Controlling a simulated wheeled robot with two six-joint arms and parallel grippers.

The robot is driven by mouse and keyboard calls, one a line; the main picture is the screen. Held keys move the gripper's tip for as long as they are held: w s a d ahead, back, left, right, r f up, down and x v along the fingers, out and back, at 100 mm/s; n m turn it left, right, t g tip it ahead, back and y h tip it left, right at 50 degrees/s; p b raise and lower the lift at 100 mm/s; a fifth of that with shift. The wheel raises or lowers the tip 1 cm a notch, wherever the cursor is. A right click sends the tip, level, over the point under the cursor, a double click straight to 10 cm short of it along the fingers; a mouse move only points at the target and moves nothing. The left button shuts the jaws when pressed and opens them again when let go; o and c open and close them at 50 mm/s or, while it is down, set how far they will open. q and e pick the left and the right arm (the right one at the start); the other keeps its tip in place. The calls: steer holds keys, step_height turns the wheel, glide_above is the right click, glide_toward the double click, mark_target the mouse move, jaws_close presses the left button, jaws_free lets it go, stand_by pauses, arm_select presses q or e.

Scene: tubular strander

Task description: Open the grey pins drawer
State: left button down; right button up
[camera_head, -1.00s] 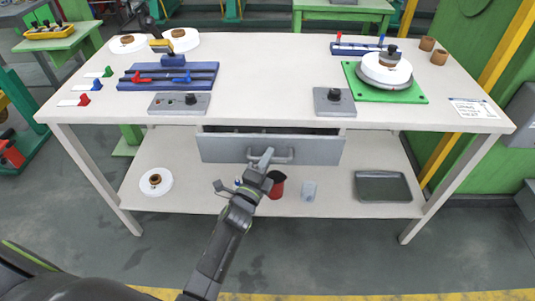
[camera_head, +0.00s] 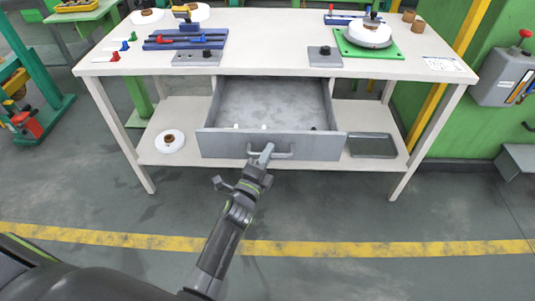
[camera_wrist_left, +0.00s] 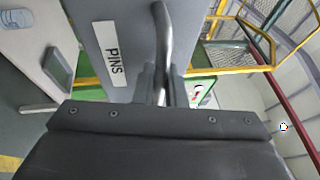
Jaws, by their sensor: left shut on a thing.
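The grey pins drawer (camera_head: 222,145) is pulled well out from under the workbench in the head view, with its grey floor showing. A few small white and dark items lie near its front wall. In the left wrist view the drawer front (camera_wrist_left: 103,30) carries a "PINS" label (camera_wrist_left: 110,53). My left gripper (camera_head: 264,155) is at the bar handle (camera_head: 284,154) on the drawer front. In the left wrist view its fingers (camera_wrist_left: 160,85) are shut around the handle bar (camera_wrist_left: 164,35). My right gripper is not in view.
The workbench (camera_head: 270,30) holds blue fixtures (camera_head: 185,37), a green plate with a white spool (camera_head: 367,36) and grey blocks. A white spool (camera_head: 170,141) and a dark tray (camera_head: 371,146) are on the lower shelf. The floor in front is clear.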

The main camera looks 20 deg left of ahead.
arm_select(q)
steer(key=shift+s, duration=0.3)
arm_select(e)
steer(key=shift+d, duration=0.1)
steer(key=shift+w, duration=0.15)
arm_select(q)
steer(key=c, duration=1.5)
jaws_free()
steer(key=v, duration=1.7)
steer(key=shift+s, duration=0.2)
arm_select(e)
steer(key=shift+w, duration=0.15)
